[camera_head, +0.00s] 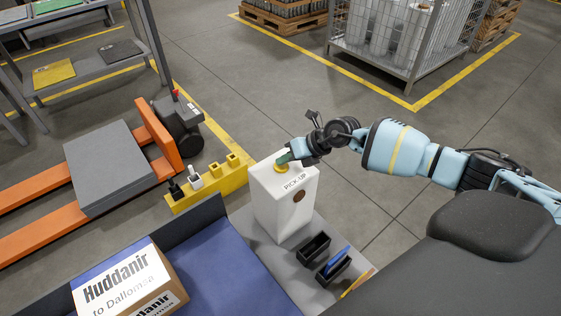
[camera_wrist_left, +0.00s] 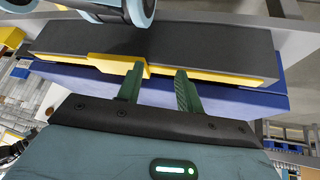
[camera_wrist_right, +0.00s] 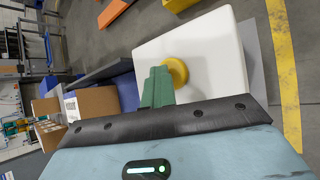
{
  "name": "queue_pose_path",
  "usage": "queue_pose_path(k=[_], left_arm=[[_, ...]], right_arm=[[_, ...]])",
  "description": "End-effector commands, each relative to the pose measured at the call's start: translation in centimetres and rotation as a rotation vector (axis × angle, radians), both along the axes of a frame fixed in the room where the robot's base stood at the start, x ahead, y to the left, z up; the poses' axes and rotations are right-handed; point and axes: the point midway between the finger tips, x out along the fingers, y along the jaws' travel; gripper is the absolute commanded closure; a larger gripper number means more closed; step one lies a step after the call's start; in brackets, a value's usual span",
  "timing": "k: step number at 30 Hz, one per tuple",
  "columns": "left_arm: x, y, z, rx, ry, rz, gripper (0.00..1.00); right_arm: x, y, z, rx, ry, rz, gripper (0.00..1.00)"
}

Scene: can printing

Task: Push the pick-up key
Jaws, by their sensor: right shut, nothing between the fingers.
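The pick-up key is a round yellow button (camera_head: 281,169) on top of a white box (camera_head: 283,208) marked "PICK UP". It also shows in the right wrist view (camera_wrist_right: 178,71). My right gripper (camera_head: 283,158) is shut and empty, its green fingertips at the key and partly covering it in the head view. In the right wrist view its fingers (camera_wrist_right: 158,72) overlap the key's left edge; I cannot tell whether they press it. My left gripper (camera_wrist_left: 156,70) is open and empty in the left wrist view, below a dark slab with yellow edging, and out of the head view.
Two small black bins (camera_head: 313,249) stand beside the white box. A yellow block with pegs (camera_head: 207,188) is to its left. A cardboard carton (camera_head: 128,284) rests on the blue surface (camera_head: 222,268). An orange pallet truck (camera_head: 158,140) stands at the left.

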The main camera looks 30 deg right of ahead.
Motion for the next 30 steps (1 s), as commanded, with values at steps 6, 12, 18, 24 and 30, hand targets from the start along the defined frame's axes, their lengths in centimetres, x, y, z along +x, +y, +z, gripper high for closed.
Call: queue_pose_path(k=[6, 12, 18, 24, 30], left_arm=[[-0.2, 0.0, -0.2, 0.001, 0.004, 0.000, 0.64], [-0.1, 0.0, -0.2, 0.001, 0.004, 0.000, 0.64], [0.1, 0.0, 0.3, 0.000, -0.002, -0.001, 0.64], [0.5, 0.0, 1.0, 0.000, -0.013, 0.000, 0.64], [0.6, 0.0, 1.1, -0.001, -0.015, 0.000, 0.64]], right_arm=[[-0.1, 0.0, -0.7, -0.001, 0.005, 0.000, 1.00], [-0.2, 0.0, -0.7, -0.002, 0.007, 0.000, 1.00], [-0.2, 0.0, -0.4, -0.002, 0.007, 0.000, 1.00], [-0.2, 0.0, 0.1, -0.002, 0.007, 0.000, 1.00], [-0.2, 0.0, 0.0, -0.002, 0.007, 0.000, 1.00]])
